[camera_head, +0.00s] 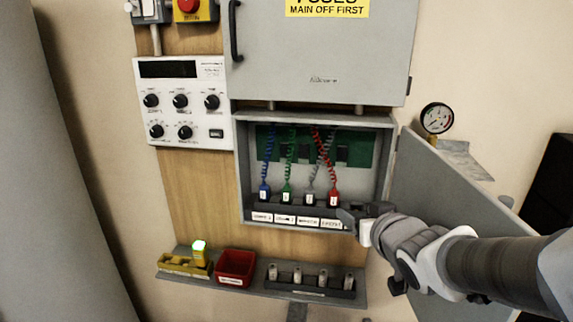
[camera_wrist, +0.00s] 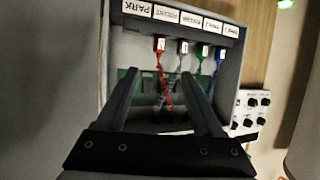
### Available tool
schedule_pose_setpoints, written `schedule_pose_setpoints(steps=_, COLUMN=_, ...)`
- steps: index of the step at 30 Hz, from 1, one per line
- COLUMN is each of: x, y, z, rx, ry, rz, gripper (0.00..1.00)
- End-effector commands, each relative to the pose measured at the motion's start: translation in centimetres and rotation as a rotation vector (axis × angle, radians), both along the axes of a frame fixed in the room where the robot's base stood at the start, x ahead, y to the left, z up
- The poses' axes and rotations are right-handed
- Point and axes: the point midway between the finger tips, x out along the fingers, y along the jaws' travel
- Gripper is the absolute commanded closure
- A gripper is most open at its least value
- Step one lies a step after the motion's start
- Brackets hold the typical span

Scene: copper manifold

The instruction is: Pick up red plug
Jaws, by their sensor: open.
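The red plug (camera_head: 333,197) sits at the right end of a row of plugs at the bottom of the open grey cabinet (camera_head: 242,180). A red coiled cord rises from it. In the wrist view the red plug (camera_wrist: 160,44) shows upside down beyond my fingers, with its cord running between them. My gripper (camera_head: 360,213) is at the cabinet's lower right corner, close to the red plug. In the wrist view my gripper (camera_wrist: 158,72) is open, with nothing between the fingertips that I can see held.
Grey (camera_head: 308,194), green (camera_head: 286,194) and blue (camera_head: 264,191) plugs stand left of the red plug. The cabinet door (camera_head: 450,200) hangs open at right, beside my arm. Below are a red bin (camera_head: 235,266) and a black holder (camera_head: 310,290) on a shelf.

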Motion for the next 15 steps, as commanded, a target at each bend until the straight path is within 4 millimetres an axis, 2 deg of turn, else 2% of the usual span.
schedule_pose_setpoints(steps=15, x=3.2, y=0.3, z=-0.9, rx=0.001, ry=0.006, rz=0.001, gripper=0.31)
